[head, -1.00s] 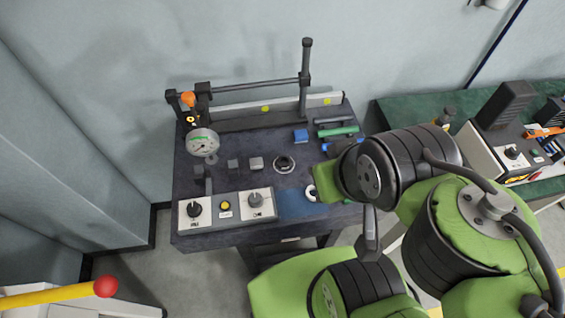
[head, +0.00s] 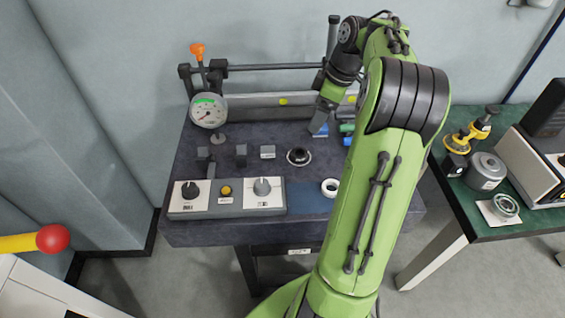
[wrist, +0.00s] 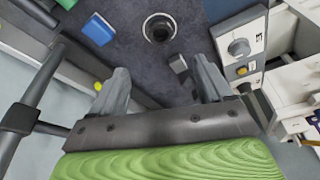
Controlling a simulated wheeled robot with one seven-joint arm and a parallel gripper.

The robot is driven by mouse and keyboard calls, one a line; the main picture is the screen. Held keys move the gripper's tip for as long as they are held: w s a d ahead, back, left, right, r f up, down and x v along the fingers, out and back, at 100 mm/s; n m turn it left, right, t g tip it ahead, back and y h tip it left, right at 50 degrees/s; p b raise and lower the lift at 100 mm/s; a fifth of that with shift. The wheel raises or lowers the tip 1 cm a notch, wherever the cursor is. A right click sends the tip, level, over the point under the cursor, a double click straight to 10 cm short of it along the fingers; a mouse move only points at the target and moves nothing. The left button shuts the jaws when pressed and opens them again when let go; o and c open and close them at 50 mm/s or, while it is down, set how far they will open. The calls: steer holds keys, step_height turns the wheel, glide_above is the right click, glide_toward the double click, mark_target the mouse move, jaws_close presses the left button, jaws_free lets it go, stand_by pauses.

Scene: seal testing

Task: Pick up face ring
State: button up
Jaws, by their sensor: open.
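A white ring (head: 330,187), which looks like the face ring, lies on a blue patch at the table's front right in the head view. It does not show in the wrist view. A dark round seat with a bright rim (head: 299,157) is set in the tabletop to its upper left; it also shows in the wrist view (wrist: 160,28). My gripper (wrist: 160,72) is open and empty, its two fingers spread apart above the table. In the head view it hangs over the back right, near a blue block (head: 320,130), with its fingers partly hard to make out.
The dark table (head: 225,170) carries a control box (head: 228,200) along its front left, a gauge (head: 208,110) and several small grey blocks. A rail frame (head: 270,67) stands along the back. A green side bench (head: 470,200) with instruments is at the right.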

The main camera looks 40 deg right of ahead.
mark_target(297, 156)
steer(key=b+x, duration=0.6)
steer(key=x, duration=0.9)
steer(key=shift+w+b, duration=0.1)
steer(key=shift+b, duration=0.2)
steer(key=shift+r, duration=0.1)
steer(key=c, duration=1.2)
